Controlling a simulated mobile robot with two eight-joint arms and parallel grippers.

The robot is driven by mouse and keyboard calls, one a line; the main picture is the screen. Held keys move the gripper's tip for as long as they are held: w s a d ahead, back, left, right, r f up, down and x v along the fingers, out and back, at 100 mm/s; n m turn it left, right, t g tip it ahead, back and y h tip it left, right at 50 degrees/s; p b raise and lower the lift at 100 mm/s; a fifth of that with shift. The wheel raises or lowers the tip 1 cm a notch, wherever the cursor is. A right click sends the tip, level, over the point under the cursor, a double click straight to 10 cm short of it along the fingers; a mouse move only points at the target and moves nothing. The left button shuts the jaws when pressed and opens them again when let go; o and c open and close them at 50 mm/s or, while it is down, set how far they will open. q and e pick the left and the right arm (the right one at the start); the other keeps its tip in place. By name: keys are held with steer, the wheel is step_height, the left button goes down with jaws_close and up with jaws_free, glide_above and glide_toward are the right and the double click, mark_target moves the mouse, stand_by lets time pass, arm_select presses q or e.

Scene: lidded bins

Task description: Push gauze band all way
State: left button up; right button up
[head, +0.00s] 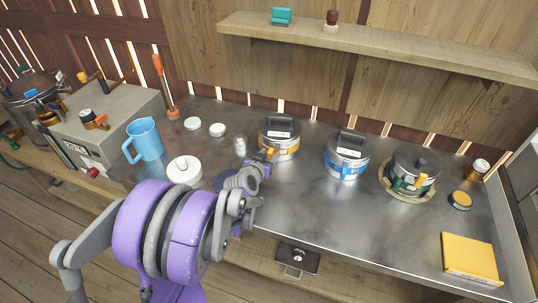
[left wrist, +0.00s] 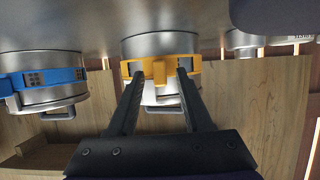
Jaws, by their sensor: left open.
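Three round metal bins with dark lid handles stand on the steel worktop. One has an orange band (head: 284,154), one a blue band (head: 345,169), one a green band (head: 408,183). The lid labels are too small to read, so I cannot tell which is the gauze one. My left gripper (head: 268,156) is at the front left of the orange-banded bin. In the left wrist view, its two fingers (left wrist: 158,75) are apart, one on each side of the orange band's tab (left wrist: 160,71); I cannot tell whether they touch. The blue band (left wrist: 55,78) shows at left there. My right gripper is out of view.
A yellow box (head: 470,258) lies at the front right. A wooden shelf (head: 380,50) runs above the bins. The worktop's front right middle is clear.

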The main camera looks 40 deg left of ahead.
arm_select(q)
steer(key=p+v, duration=0.1)
steer(key=v, duration=0.9)
steer(key=shift+s+p, duration=0.2)
steer(key=shift+p, duration=0.1)
steer(key=shift+d+r, duration=0.15)
